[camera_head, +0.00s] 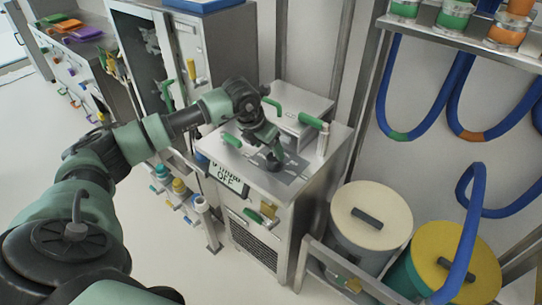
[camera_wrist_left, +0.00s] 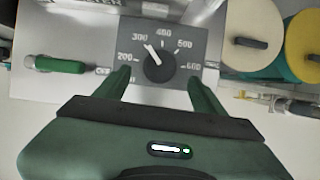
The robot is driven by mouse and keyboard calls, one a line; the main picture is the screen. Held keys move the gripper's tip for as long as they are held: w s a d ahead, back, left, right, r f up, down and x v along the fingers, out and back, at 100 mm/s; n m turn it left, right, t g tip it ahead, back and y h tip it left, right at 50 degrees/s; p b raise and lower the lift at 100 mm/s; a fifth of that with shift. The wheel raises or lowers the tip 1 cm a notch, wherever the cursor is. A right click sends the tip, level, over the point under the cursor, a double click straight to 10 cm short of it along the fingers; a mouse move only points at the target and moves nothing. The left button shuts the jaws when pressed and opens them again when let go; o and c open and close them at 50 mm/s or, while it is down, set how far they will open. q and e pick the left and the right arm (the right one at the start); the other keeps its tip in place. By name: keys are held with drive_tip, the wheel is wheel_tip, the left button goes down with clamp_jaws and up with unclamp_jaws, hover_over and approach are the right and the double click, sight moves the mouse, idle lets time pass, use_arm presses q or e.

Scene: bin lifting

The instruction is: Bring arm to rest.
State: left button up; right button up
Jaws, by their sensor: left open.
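My left arm (camera_head: 185,122) reaches in from the left over a steel cabinet. Its gripper (camera_head: 272,152) is above the cabinet's top panel. In the left wrist view my left gripper (camera_wrist_left: 159,80) is open and empty. Its two green fingers are spread, with a round black dial knob (camera_wrist_left: 160,68) between and just beyond their tips; a gap shows on each side. The knob's white pointer is near 300 on a dark plate (camera_wrist_left: 190,40) marked 200 to 600. My right gripper is not in view.
Green handles (camera_head: 312,121) stick up from the steel cabinet (camera_head: 262,215). A cream-lidded bin (camera_head: 350,205) and a yellow-lidded bin (camera_head: 470,245) stand to its right in a metal frame. Blue hoses (camera_head: 385,90) hang above them. Floor at lower left is clear.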

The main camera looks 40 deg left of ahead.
use_arm(q)
drive_tip(key=shift+s+r, duration=0.2)
drive_tip(key=shift+r, duration=0.2)
